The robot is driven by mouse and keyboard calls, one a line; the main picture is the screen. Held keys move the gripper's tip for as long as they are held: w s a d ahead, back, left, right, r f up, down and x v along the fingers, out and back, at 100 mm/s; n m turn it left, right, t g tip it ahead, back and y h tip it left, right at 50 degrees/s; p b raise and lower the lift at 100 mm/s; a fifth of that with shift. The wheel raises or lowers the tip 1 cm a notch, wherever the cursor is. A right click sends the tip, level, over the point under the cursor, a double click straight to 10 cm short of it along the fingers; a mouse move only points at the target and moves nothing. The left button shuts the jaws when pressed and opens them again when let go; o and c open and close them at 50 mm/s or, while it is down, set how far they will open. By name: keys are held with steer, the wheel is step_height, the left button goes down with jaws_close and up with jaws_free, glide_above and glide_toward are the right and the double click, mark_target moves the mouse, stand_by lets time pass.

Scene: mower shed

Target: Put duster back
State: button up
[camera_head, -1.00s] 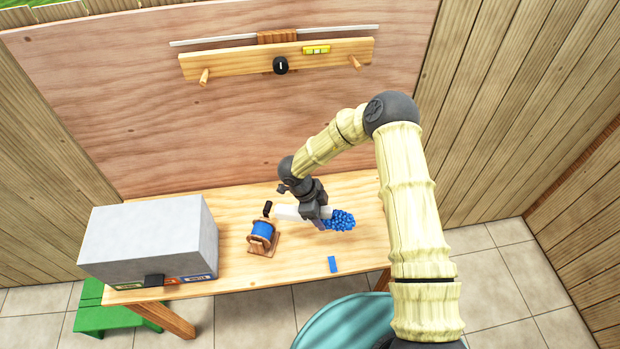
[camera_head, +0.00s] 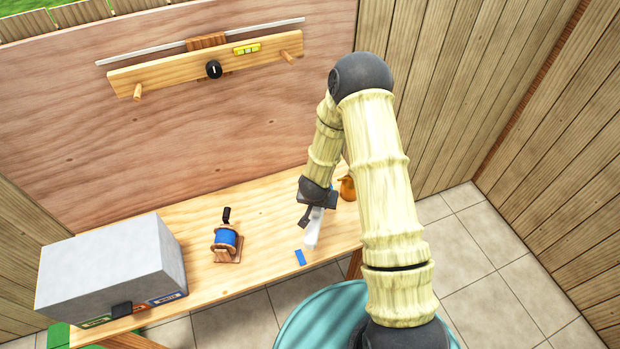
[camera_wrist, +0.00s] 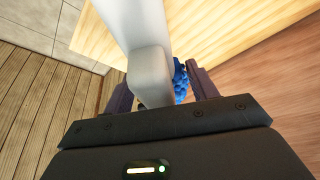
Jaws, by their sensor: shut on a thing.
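My gripper (camera_head: 316,203) is shut on the duster and holds it over the right part of the wooden workbench (camera_head: 200,212). The duster's white handle (camera_head: 312,232) points toward the bench's front edge in the head view. In the wrist view the handle (camera_wrist: 143,55) runs up between the two fingers, and a bit of the blue fluffy head (camera_wrist: 180,82) shows beside it. A wooden rail (camera_head: 190,67) with two pegs is on the back wall, both pegs bare.
A grey box (camera_head: 105,260) stands at the bench's left. A blue spool on a wooden stand (camera_head: 227,240) and a small blue block (camera_head: 300,257) are on the bench. An orange object (camera_head: 347,187) is partly behind my arm. A teal round thing (camera_head: 305,325) stands in front.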

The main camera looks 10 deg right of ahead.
steer(key=shift+s+d+f+n+y, duration=0.25)
steer(key=shift+s+d+n, duration=0.2)
steer(key=shift+d+n, duration=0.35)
step_height(320, 180, down, 8)
steer(key=s+d+n+y+b, duration=0.1)
steer(key=d+n+b, duration=0.1)
steer(key=b, duration=0.6)
steer(key=shift+s+n+t+b, duration=0.2)
steer(key=shift+n+t+b, duration=0.1)
steer(key=shift+n, duration=0.1)
steer(key=shift+r, duration=0.15)
steer(key=shift+s, duration=0.1)
